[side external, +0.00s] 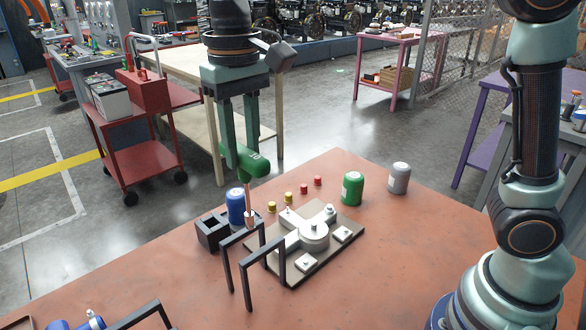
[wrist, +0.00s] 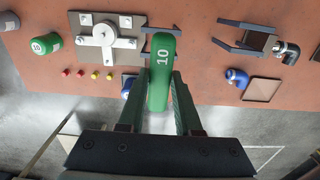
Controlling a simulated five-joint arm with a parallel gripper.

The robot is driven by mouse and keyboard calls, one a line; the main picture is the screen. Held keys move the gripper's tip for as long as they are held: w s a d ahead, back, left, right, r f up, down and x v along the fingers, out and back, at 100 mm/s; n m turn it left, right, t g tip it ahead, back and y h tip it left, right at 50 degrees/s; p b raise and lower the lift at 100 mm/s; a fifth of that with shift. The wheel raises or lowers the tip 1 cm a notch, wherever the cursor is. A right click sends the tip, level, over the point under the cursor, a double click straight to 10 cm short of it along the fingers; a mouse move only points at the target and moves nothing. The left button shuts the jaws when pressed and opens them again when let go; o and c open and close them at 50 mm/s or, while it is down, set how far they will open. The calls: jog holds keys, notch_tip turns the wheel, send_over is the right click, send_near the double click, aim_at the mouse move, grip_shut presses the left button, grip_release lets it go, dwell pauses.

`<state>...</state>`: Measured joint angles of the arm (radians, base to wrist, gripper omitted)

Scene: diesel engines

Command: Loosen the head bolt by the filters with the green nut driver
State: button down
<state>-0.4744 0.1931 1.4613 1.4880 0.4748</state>
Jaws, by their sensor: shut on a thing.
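My gripper (side external: 240,146) is shut on the green nut driver (side external: 246,161), whose thick handle sits between the two fingers. The driver's thin copper-coloured shaft points down and right, in front of the left part of the engine plate. In the wrist view the green handle (wrist: 161,70), marked 10, lies between my fingers (wrist: 160,92). The engine head (side external: 313,236) sits on a dark flat plate with several small bolts; a bolt (side external: 330,211) stands on its far side, nearest the green filter (side external: 352,188). A grey filter (side external: 399,178) stands beyond. I cannot tell whether the driver's tip touches anything.
A blue canister (side external: 236,206) stands by a black box holder (side external: 212,232) left of the plate. Black frames (side external: 262,262) rise in front of the plate. Small yellow (side external: 272,206) and red (side external: 304,188) caps stand in a row behind it.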

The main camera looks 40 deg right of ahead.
jog(key=shift+r, duration=0.15)
dwell(0.3)
jog(key=s+d+f+m, duration=0.25)
jog(key=d+m, duration=0.35)
jog(key=d, duration=0.6)
jog(key=s+d+f+m, duration=0.1)
jog(key=d+f+m, duration=0.35)
jog(key=d, duration=0.75)
jog(key=shift+m, duration=0.75)
jog(key=shift+a+f, duration=0.1)
jog(key=shift+f, duration=3.7)
